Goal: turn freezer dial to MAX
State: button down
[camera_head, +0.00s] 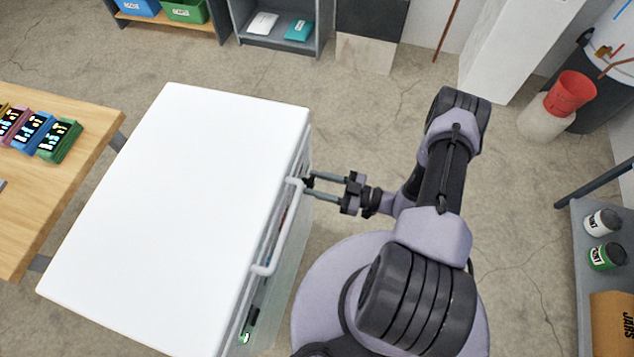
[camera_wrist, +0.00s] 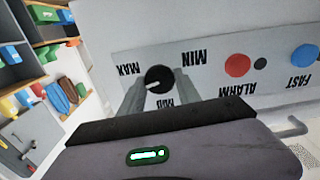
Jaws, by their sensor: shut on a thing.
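The white chest freezer (camera_head: 190,190) fills the middle left of the head view. The black freezer dial (camera_wrist: 159,77) is on its grey front panel in the wrist view. Its white pointer slants left and slightly down in the picture, between the upside-down MAX label (camera_wrist: 128,69) and MID label (camera_wrist: 161,102). The MIN label (camera_wrist: 192,57) is on the right. My gripper (camera_wrist: 160,87) is shut on the dial, one finger on each side.
The freezer's white handle (camera_head: 276,232) stands out close to my gripper. A red button (camera_wrist: 237,65) by ALARM and a blue button (camera_wrist: 304,55) by FAST are farther right on the panel. A wooden table (camera_head: 60,140) stands left of the freezer.

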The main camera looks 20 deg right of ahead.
jog(key=shift+m, duration=2.2)
jog(key=c, duration=0.9)
grip_release()
jog(key=shift+o, duration=0.2)
jog(key=shift+d, duration=0.1)
jog(key=p+v, duration=0.3)
jog(key=v, duration=1.4)
jog(key=shift+s, duration=0.15)
jog(key=shift+d, duration=0.1)
